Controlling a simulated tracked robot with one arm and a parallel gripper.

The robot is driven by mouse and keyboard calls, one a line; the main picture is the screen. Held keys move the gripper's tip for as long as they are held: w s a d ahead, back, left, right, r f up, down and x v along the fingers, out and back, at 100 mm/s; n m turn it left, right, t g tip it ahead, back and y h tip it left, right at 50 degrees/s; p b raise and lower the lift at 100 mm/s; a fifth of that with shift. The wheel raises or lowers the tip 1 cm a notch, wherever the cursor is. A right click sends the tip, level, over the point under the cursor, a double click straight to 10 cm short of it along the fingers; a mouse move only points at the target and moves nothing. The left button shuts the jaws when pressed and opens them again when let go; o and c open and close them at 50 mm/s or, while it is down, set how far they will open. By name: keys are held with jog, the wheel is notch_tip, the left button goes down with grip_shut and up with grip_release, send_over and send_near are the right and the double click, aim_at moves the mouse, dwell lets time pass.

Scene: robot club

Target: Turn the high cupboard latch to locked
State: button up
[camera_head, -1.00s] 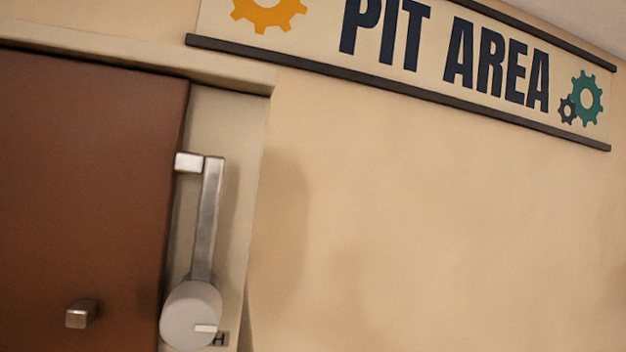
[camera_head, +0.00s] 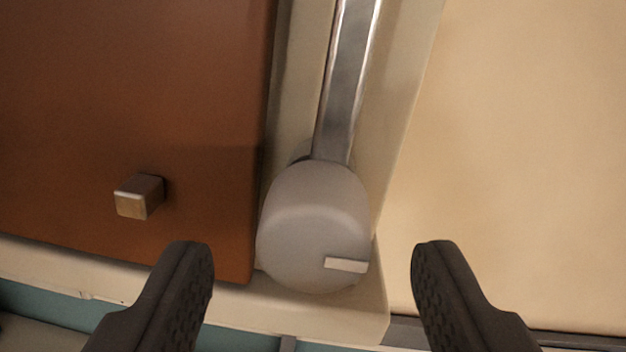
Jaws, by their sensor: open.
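The latch shows as a round grey knob (camera_head: 312,225) with a flat metal bar (camera_head: 348,80) rising from it, tilted slightly right. A pale pointer mark (camera_head: 346,265) on the knob points right. The bar's upper end is out of view. The brown cupboard door (camera_head: 130,90) is left of the latch, flush beside the pale frame (camera_head: 405,90). My gripper (camera_head: 312,262) is open and empty. Its dark fingers are spread to the left and right of the knob's lower part, and seem apart from it.
A small square metal handle (camera_head: 139,196) sticks out of the door on the left. Bare beige wall (camera_head: 530,150) lies to the right. Below the cupboard's lower edge is a teal strip (camera_head: 50,305).

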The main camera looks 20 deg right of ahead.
aim_at(312, 263)
jog(key=shift+x, duration=0.9)
jog(key=shift+w+d+p, duration=0.1)
jog(key=shift+w+p, duration=0.3)
jog(key=shift+w, duration=0.3)
grip_shut()
jog(key=shift+s, duration=0.1)
